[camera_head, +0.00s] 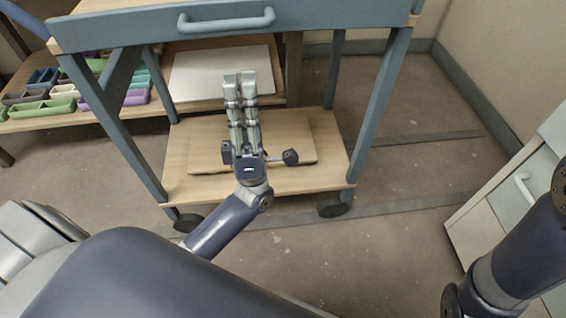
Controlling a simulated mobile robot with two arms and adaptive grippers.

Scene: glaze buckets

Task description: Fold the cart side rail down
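The cart has a blue-grey frame and a wooden lower shelf (335,165). Its near side rail (330,20) is a blue-grey board along the top of the frame, facing me, with a light blue bar handle (226,20). Its upper edge is partly cut off by the picture's top, so I cannot tell how it is hinged. My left gripper (240,76) is in front of the cart, below the handle and apart from it. Its two fingers lie side by side, pointing up at the rail, shut with nothing between them. My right gripper is out of view.
A wooden board lies on the lower shelf. Behind the cart, a low bench holds coloured trays (45,108) and a white sheet (225,70). A white drawer cabinet (490,210) stands at the right. Floor between cart and cabinet is clear.

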